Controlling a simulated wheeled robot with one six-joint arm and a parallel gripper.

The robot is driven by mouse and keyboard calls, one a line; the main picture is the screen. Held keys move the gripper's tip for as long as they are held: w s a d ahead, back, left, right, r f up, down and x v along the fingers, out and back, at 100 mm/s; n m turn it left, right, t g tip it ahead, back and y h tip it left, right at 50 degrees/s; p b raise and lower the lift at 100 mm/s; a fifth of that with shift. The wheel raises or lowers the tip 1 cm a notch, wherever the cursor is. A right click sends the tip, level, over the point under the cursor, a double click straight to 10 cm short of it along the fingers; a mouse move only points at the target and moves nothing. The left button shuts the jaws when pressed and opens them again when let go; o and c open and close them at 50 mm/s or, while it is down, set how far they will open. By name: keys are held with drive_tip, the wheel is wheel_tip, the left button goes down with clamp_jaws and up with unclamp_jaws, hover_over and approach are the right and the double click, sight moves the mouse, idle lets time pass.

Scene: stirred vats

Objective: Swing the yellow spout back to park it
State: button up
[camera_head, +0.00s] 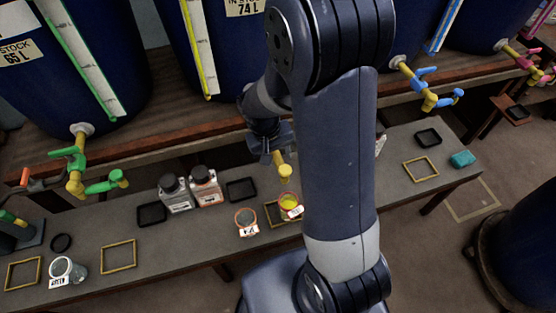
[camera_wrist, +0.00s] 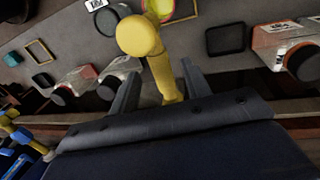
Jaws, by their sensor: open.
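The yellow spout (camera_head: 283,168) points down from the vat with the yellow level strip (camera_head: 201,45). A glass of yellow liquid (camera_head: 290,204) stands below the spout's mouth, on the bench. My gripper (camera_head: 273,152) is at the spout, partly hidden behind my arm. In the wrist view the spout (camera_wrist: 158,70) rises between the two open fingers of my gripper (camera_wrist: 161,72), with gaps on both sides. The base of the spout and its tap are hidden by my arm in the body view and by my gripper in the wrist view.
The bench (camera_head: 190,243) holds a second labelled glass (camera_head: 246,220), two bottles (camera_head: 175,193) (camera_head: 206,186), a jar (camera_head: 66,270), black pads and yellow frames. Green taps (camera_head: 75,175) stand at left, blue-handled taps (camera_head: 430,90) at right. Vats stand close behind on a wooden shelf.

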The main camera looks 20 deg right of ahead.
sight(279, 162)
drive_tip(key=shift+d+f, duration=0.25)
drive_tip(key=shift+f, duration=1)
drive_tip(key=shift+c, duration=0.5)
clamp_jaws()
